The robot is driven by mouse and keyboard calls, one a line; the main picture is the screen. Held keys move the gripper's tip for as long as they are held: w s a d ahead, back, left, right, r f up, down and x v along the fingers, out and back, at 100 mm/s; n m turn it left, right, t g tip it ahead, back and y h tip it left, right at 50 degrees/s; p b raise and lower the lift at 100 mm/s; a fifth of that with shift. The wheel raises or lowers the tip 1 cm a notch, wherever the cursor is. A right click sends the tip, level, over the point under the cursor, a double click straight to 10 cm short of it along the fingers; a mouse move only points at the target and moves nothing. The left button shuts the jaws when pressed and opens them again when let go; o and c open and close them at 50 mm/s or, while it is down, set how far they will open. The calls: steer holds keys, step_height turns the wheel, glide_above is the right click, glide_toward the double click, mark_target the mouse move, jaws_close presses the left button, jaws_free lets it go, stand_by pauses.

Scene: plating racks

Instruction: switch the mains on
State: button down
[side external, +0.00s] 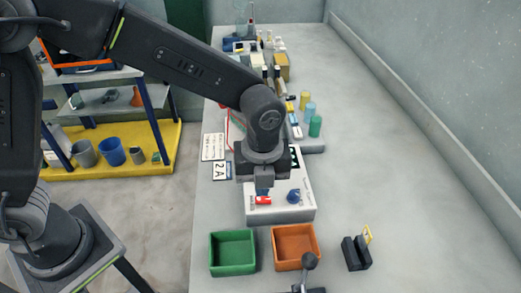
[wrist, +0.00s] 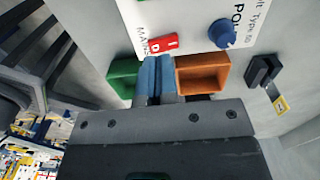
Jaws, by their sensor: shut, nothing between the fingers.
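The mains switch (side external: 263,200) is a red rocker on the front left of a white power unit (side external: 290,212). In the wrist view the red rocker (wrist: 165,43) has white marks and sits beside the word MAINS; I cannot tell which way it is tipped. A blue knob (side external: 294,196) stands to its right, and also shows in the wrist view (wrist: 222,33). My gripper (side external: 263,191) points down just above or behind the rocker. Its blue fingers (wrist: 154,62) are shut together and empty, with their tips close to the rocker. I cannot tell whether they touch it.
A green bin (side external: 232,252) and an orange bin (side external: 296,247) stand in front of the unit. A black holder with a yellow tag (side external: 356,252) lies to their right. Coloured cylinders (side external: 310,112) stand behind. The bench's right side is clear.

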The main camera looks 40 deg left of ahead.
step_height(320, 180, up, 12)
steer(key=shift+f, duration=0.25)
steer(key=shift+a, duration=0.1)
